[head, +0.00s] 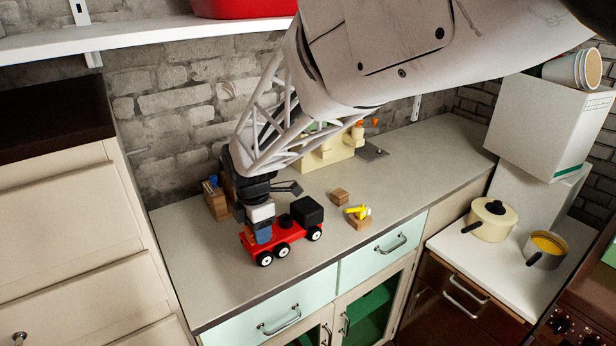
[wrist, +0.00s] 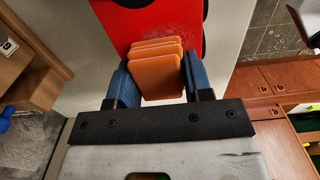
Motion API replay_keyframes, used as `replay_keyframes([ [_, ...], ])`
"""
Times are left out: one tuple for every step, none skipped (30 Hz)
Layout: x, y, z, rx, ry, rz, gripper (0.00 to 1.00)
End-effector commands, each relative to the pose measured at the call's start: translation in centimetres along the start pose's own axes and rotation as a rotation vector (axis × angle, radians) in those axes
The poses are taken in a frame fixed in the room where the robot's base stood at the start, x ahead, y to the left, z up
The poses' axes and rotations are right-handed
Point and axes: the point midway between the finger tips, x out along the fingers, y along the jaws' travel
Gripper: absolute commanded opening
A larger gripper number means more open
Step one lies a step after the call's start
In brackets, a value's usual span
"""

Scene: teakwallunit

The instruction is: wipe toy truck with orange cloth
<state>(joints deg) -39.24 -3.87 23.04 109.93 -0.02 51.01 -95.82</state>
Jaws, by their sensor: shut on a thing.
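The toy truck (head: 287,236) stands upright on the grey worktop, red with white-rimmed wheels and a black block on its right part. My gripper (head: 262,232) points down at the truck's left end. In the wrist view, the blue fingers of my gripper (wrist: 155,80) are shut on the folded orange cloth (wrist: 158,72). The cloth overlaps the red truck (wrist: 160,15) there; I cannot tell whether they touch. A greyish speckled smudge shows on the red surface beside the cloth. In the head view the cloth is mostly hidden by my gripper.
Small wooden blocks (head: 340,197) and a yellow toy on a block (head: 358,215) lie right of the truck. A wooden holder (head: 216,203) stands behind my gripper at left. A cream object (head: 325,152) is by the brick wall. The worktop's right part is clear.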

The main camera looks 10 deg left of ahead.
Motion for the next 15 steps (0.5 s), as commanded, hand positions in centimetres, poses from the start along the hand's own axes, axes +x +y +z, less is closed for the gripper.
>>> replay_keyframes([
  [0.0,0.0,-0.4,-0.001,0.0,0.0,0.27],
  [0.0,0.0,-0.6,-0.001,0.0,0.0,0.27],
  [0.0,0.0,-0.8,-0.001,0.0,0.0,0.27],
  [0.1,0.0,-1.0,-0.001,0.0,0.0,0.27],
  [0.1,0.0,-1.2,-0.001,0.0,0.0,0.27],
  [0.1,0.0,-1.4,-0.001,0.0,0.0,0.27],
  [0.1,0.0,-1.5,-0.001,0.0,0.0,0.27],
  [0.1,0.0,-1.6,-0.001,0.0,0.0,0.27],
  [0.1,0.0,-1.7,-0.001,0.0,0.0,0.27],
  [0.1,-0.1,-1.8,-0.001,0.0,0.0,0.27],
  [0.1,-0.1,-1.8,0.0,0.0,0.0,0.27],
  [0.1,-0.1,-1.9,0.0,0.0,0.0,0.27],
  [0.1,-0.1,-1.9,0.0,0.0,0.0,0.27],
  [0.1,-0.1,-1.9,0.0,0.0,0.0,0.27],
  [0.1,-0.1,-1.9,0.0,0.0,0.0,0.27],
])
